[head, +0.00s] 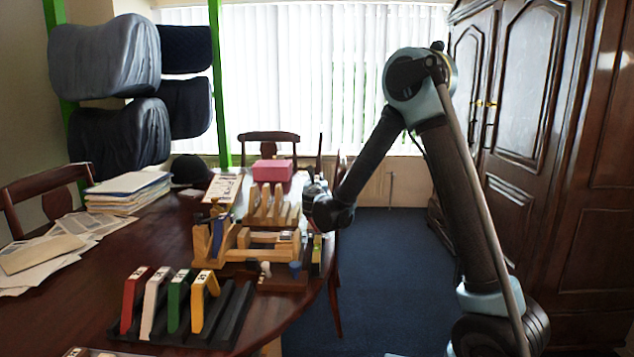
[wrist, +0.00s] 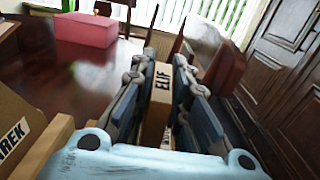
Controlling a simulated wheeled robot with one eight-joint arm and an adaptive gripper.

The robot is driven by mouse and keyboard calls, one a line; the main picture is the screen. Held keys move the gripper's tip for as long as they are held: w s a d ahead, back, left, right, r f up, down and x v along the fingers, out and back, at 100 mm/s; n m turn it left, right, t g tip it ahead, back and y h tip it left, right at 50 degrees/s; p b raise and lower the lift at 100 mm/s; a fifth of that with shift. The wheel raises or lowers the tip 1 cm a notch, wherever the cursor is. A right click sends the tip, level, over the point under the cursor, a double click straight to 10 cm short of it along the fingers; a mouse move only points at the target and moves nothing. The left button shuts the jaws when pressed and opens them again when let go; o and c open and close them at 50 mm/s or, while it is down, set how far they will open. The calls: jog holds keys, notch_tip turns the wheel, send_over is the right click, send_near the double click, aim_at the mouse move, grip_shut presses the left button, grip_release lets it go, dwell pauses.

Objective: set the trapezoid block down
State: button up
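In the wrist view, a wooden block (wrist: 158,100) with a label reading ELIF stands between the two fingers of my gripper (wrist: 158,82). The pads lie close along both its sides, and my gripper appears shut on it. I see the block mostly end-on, so its trapezoid outline does not show. In the head view, my gripper (head: 315,192) is at the right edge of the table, just right of a wooden rack (head: 270,207) with several upright pieces. The held block cannot be made out there.
A pink box (head: 272,170) stands behind the rack. Wooden fixtures (head: 240,254) and a dark rack (head: 228,330) with coloured blocks are nearer on the table (head: 85,300). Papers (head: 128,184) lie left. Another labelled wooden piece (wrist: 14,135) is left of my gripper.

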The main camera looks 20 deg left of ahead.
jog(key=o, duration=0.3)
jog(key=shift+w+f, duration=1)
jog(key=shift+w, duration=0.05)
jog(key=shift+s+r, duration=0.6)
jog(key=shift+s, duration=0.05)
jog(key=shift+f, duration=0.1)
jog(key=v, duration=1.7)
jog(key=shift+s+a+f, duration=0.1)
jog(key=shift+s, duration=0.2)
